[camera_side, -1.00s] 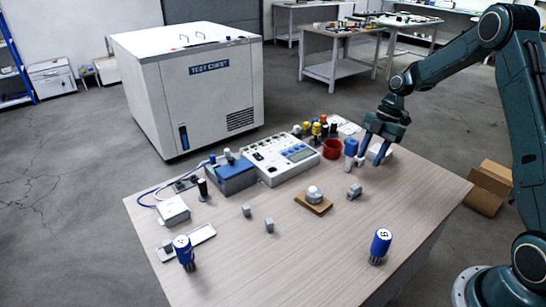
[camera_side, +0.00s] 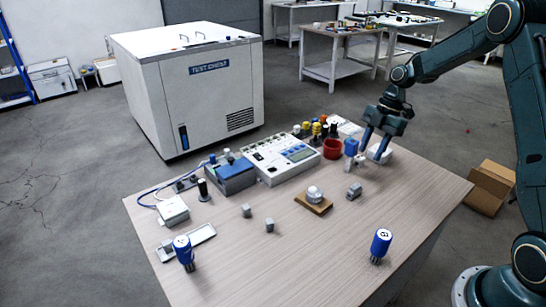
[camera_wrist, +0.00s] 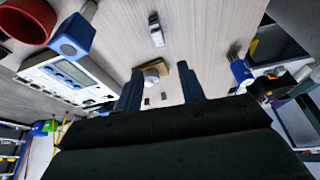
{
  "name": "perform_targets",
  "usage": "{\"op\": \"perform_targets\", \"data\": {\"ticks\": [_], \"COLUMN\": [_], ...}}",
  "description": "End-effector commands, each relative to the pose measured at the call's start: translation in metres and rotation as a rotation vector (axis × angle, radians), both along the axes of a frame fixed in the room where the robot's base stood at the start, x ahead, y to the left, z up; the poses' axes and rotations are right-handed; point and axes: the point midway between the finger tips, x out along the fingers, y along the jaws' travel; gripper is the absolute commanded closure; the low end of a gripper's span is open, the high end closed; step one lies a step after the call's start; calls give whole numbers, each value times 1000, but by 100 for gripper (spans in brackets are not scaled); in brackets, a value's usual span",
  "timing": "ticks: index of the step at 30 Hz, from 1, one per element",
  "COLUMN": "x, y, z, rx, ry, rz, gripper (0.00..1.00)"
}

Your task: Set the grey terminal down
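A grey block (camera_side: 354,191), probably the grey terminal, rests on the table and also shows in the wrist view (camera_wrist: 156,31). Two smaller grey blocks (camera_side: 246,211) and (camera_side: 269,226) stand farther left on the table; I cannot tell for sure which block the task means. My gripper (camera_side: 371,155) hangs above the table's back right part, behind the grey block and apart from it. In the wrist view its two fingers (camera_wrist: 161,90) are spread with nothing seen held between them.
A blue-topped piece (camera_side: 350,147) and a red cup (camera_side: 332,149) are close to my gripper's left. A white sensor on a wooden block (camera_side: 318,207) stands mid-table. Blue cylinders (camera_side: 381,243) and (camera_side: 183,250) stand at the front. The front middle table is clear.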

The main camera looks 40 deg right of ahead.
Motion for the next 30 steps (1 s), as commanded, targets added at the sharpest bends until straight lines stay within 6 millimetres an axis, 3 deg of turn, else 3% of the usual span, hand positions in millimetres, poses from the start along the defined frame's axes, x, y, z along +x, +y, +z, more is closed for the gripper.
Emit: {"op": "perform_targets", "data": {"ticks": [8, 14, 21, 30], "x": [-13, -34, -67, -118], "y": [35, 65, 97, 130], "z": [55, 95, 134, 167], "rx": [-76, -125, -157, -154], "ry": [18, 21, 5, -30], "rz": [-185, -361, -576, -851], "gripper": [61, 61, 61, 61]}}
